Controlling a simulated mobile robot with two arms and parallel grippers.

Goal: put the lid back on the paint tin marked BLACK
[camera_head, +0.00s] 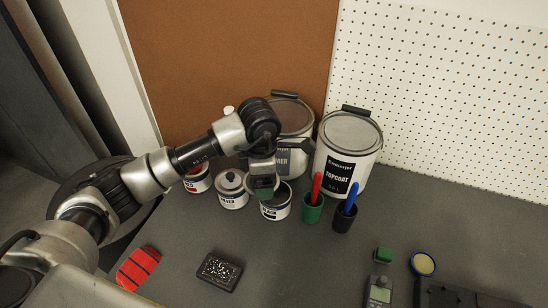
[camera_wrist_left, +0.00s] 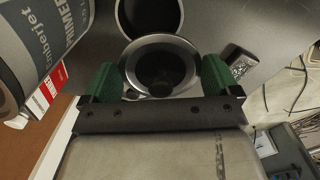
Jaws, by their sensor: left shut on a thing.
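The tin marked BLACK (camera_head: 277,210) stands on the grey bench in the head view, its label partly covered by my left gripper (camera_head: 264,188). Its dark open mouth shows beside the gripper. In the left wrist view, my left gripper (camera_wrist_left: 160,80) is shut on a round silver lid (camera_wrist_left: 128,62) with a dark knob, one green finger on each side of its rim. A dark open tin mouth (camera_wrist_left: 150,15) lies just beyond the lid, partly covered by it. I cannot tell the height between them. My right gripper is not in view.
The silver tin (camera_head: 232,198) and a red-labelled tin (camera_head: 197,182) stand left of the BLACK tin. The large primer tin (camera_head: 298,155) and topcoat tin (camera_head: 347,150) stand behind. Green (camera_head: 313,212) and black (camera_head: 344,219) cups with handles are close on the right.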

